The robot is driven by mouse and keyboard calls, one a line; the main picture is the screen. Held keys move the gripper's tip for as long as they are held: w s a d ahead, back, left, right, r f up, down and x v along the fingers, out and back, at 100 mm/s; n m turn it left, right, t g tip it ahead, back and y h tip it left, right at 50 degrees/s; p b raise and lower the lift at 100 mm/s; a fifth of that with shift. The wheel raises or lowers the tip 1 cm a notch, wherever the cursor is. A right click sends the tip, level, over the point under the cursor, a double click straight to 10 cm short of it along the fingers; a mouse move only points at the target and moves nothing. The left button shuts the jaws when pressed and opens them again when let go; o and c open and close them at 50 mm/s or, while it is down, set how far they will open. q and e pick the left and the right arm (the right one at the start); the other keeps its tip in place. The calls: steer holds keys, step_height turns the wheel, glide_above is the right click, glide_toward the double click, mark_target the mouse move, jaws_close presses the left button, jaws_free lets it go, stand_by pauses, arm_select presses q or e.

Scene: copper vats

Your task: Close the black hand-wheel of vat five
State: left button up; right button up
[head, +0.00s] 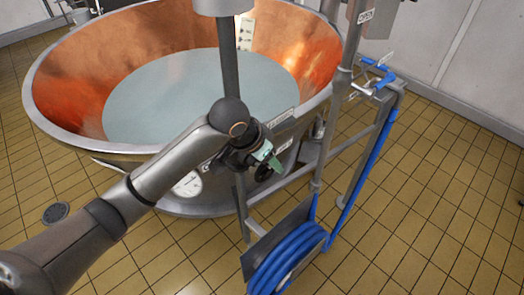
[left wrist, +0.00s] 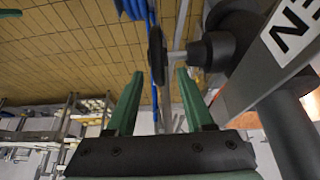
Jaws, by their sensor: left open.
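The copper vat (head: 75,85) holds a pale grey-green liquid (head: 165,95). Its number is not readable. The black hand-wheel (head: 264,174) sits low at the vat's near right side, partly covered by my left gripper (head: 272,160). In the left wrist view the hand-wheel (left wrist: 157,55) shows edge-on, a thin dark disc between the two green fingertips of my left gripper (left wrist: 160,73). The fingers are open, with a visible gap on each side of the wheel. A dark valve body (left wrist: 225,50) lies just right of the wheel. My right gripper is out of view.
A steel post frame (head: 330,130) stands right of the vat. A coiled blue hose (head: 290,258) hangs below the gripper, and a blue-handled pipe (head: 378,72) is at the frame's top. The tiled floor (head: 440,180) is clear at right.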

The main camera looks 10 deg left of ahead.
mark_target(260, 167)
arm_select(q)
steer(key=v, duration=0.6)
steer(key=shift+r, duration=0.1)
stand_by(0.3)
